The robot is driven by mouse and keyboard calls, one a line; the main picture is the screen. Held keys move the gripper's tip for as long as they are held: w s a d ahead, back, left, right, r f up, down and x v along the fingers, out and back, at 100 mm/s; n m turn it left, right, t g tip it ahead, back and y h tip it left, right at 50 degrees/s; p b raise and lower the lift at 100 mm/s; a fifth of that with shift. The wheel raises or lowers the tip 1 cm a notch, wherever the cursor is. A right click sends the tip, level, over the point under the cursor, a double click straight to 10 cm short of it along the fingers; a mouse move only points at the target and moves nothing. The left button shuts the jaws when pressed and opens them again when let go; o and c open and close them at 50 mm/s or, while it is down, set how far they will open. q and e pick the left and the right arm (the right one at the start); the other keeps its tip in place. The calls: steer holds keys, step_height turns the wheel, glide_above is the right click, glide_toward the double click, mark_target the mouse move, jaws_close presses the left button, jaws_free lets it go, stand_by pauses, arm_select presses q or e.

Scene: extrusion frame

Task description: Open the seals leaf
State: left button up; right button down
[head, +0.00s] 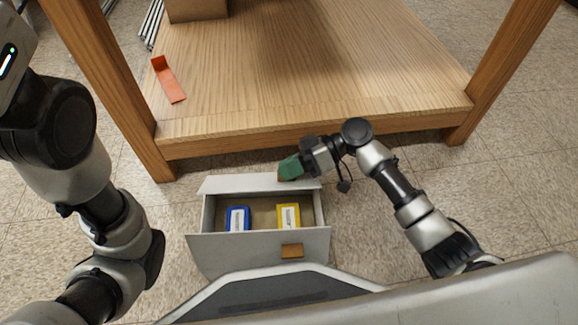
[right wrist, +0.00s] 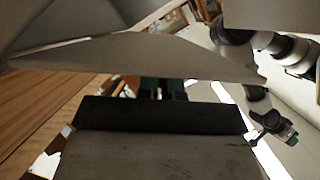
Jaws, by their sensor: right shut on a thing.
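A low white unit stands on the floor in the head view, with a pale flat leaf (head: 240,184) along its far side. Its open compartment shows a blue box (head: 238,219) and a yellow box (head: 288,216), with labels too small to read. My right gripper (head: 289,169) is shut at the leaf's far right edge, on a small brown handle mostly hidden by its green fingers. In the right wrist view its fingers (right wrist: 164,88) are partly hidden behind a dark bar. My left arm shows in the head view, its gripper out of frame; what looks like my left gripper (right wrist: 288,135) is small in the right wrist view.
The unit's near front (head: 235,252) carries a wooden handle (head: 292,251). A wooden table (head: 320,130) stands just beyond, its legs on both sides. An orange bracket (head: 169,80) and a cardboard box (head: 196,9) lie on it. The floor right of the unit is clear.

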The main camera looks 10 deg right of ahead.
steer(key=shift+w+r+m+g+p, duration=0.3)
steer(key=shift+w+r+m+p, duration=0.25)
steer(key=shift+p, duration=0.4)
steer(key=shift+w+m+g+y+p, duration=0.3)
steer(key=shift+w+m+p, duration=0.15)
steer(key=shift+m, duration=0.2)
steer(key=shift+w+d+f+m+g+y, duration=0.15)
steer(key=shift+w+m+g+y, duration=0.2)
steer(key=shift+w+m, duration=0.4)
steer(key=shift+w+d+f+m+g+y, duration=0.15)
steer(key=shift+w+m+g+y, duration=0.25)
steer(key=shift+w+m, duration=0.65)
steer(key=shift+s, duration=0.25)
steer(key=c, duration=1.3)
jaws_free()
